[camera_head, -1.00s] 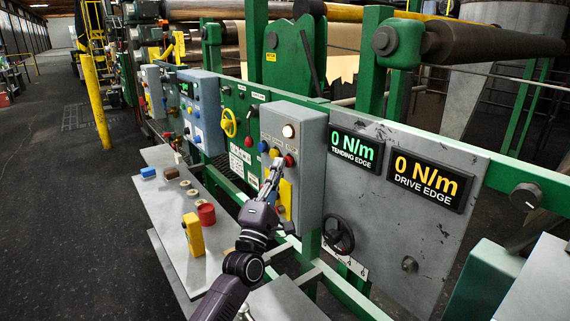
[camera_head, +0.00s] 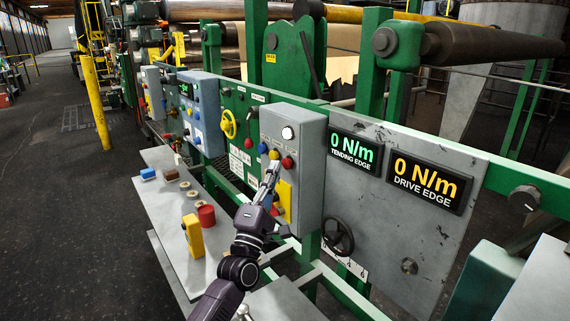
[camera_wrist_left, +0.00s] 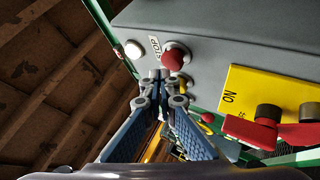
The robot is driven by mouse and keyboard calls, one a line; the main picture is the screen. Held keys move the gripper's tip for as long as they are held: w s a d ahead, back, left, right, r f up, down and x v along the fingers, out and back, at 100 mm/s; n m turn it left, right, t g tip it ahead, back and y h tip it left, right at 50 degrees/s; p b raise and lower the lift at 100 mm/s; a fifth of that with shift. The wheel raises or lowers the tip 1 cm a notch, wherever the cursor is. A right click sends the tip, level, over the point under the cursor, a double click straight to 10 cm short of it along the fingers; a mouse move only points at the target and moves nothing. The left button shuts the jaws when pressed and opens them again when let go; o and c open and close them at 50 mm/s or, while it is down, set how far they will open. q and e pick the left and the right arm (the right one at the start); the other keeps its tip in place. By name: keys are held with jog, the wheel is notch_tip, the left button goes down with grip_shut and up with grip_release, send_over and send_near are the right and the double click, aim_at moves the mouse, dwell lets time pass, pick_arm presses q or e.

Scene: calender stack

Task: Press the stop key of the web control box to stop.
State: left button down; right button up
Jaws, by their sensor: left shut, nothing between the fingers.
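The grey web control box (camera_head: 310,150) stands on the green frame, with a white round lamp or button at its top and blue, yellow and red buttons below. The red stop button (camera_head: 287,162) also shows in the left wrist view (camera_wrist_left: 174,58), beside a label reading STOP. My left gripper (camera_head: 272,168) is shut and empty, its tips in front of the box, just left of and below the red button. In the left wrist view the fingertips (camera_wrist_left: 159,74) are close below that button; I cannot tell whether they touch it. My right gripper is not in view.
A yellow plate (camera_head: 285,195) with a red switch handle is on the box's lower part. Right of it are two displays (camera_head: 354,152) reading 0 N/m and a black handwheel (camera_head: 338,236). A grey bench (camera_head: 165,222) holds small blocks and a red cylinder.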

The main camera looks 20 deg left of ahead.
pick_arm(q)
jog(key=shift+s+a, duration=0.1)
jog(key=s+a, duration=0.1)
jog(key=s, duration=0.2)
jog(key=s+a+p, duration=0.1)
jog(key=shift+s+a, duration=0.2)
jog(key=shift+a, duration=0.1)
jog(key=shift+f, duration=0.1)
dwell(0.9)
